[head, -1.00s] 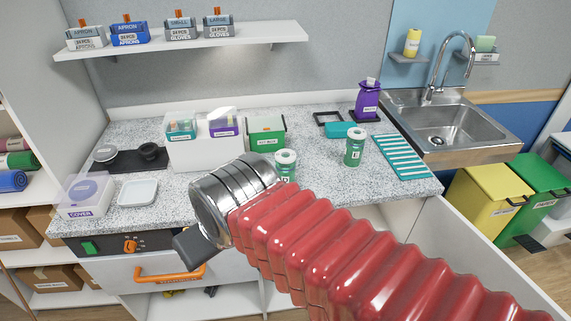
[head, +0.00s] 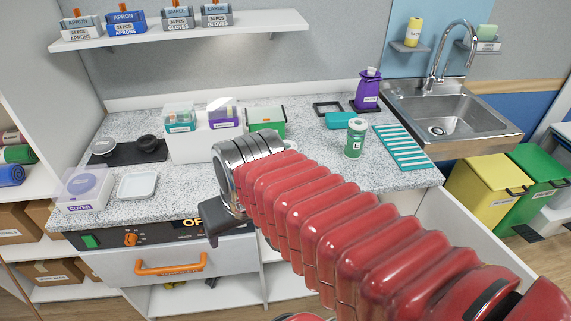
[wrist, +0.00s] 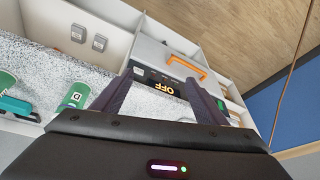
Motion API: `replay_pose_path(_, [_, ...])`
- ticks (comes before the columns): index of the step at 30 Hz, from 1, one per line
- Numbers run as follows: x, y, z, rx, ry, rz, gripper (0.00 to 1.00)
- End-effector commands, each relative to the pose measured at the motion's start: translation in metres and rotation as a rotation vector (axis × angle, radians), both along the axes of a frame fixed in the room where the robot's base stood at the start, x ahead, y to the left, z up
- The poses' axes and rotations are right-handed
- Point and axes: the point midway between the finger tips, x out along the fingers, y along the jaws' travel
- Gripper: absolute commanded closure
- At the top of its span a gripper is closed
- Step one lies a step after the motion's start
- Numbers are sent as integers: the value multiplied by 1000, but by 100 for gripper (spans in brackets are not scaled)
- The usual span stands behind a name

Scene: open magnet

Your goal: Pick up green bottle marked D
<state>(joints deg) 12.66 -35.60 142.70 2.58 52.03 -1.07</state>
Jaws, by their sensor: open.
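The green bottle marked D (wrist: 76,96) shows at the left of the wrist view, beside my left finger and outside the space between the fingers. In the head view only a dark part of my gripper (head: 218,218) shows, in front of the counter's front edge. A second green bottle, marked E (head: 355,138), stands upright on the counter, right of my arm.
A teal ribbed mat (head: 402,150) and the sink (head: 450,115) lie to the right. A white block with boxes (head: 190,148) stands behind my wrist. An orange handle (head: 170,265) is on the front below.

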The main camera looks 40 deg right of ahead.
Motion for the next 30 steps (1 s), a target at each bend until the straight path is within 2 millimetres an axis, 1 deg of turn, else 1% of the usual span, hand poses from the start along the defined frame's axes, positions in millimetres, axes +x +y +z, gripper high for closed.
replay_pose_path(1, [-1, -10, -8, 20, 30, -50, 34])
replay_pose_path(3, [-3, -21, -19, 53, 66, -113, 34])
replay_pose_path(9, [-11, -47, -48, 177, 163, -306, 34])
replay_pose_path(14, [-17, -63, -70, 308, 232, -473, 34])
replay_pose_path(21, [-24, -80, -98, 558, 313, -742, 34])
replay_pose_path(26, [-22, -90, -111, 761, 344, -933, 34])
replay_pose_path(30, [-16, -101, -119, 962, 354, -1099, 34])
